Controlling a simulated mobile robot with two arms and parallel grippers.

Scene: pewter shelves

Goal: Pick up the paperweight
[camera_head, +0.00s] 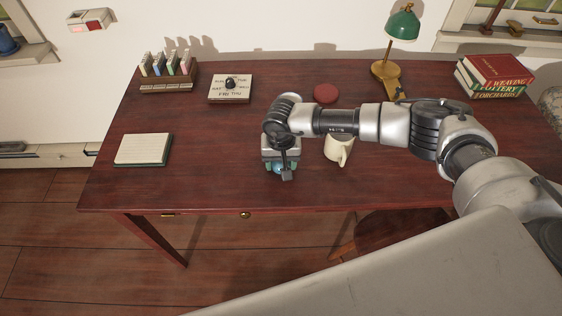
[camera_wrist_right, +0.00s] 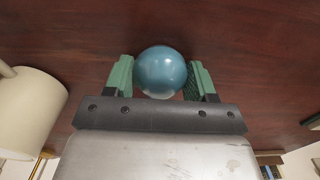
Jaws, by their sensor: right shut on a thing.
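The paperweight (camera_wrist_right: 161,72) is a glossy blue ball, seen between the green finger pads in the right wrist view. In the head view only a small blue part of it (camera_head: 278,168) shows under my right gripper (camera_head: 281,167). My right gripper, also in the right wrist view (camera_wrist_right: 161,80), is shut on the paperweight. It is over the front middle of the dark red wooden desk (camera_head: 220,185). I cannot tell whether the ball touches the desk top. My left gripper is not in view.
A cream mug (camera_head: 338,150) stands close to the right of the gripper, also near it in the wrist view (camera_wrist_right: 28,112). A notepad (camera_head: 143,149) lies at left. A card holder (camera_head: 168,76), calendar block (camera_head: 231,88), red disc (camera_head: 326,93), green lamp (camera_head: 402,25) and books (camera_head: 492,75) stand farther back.

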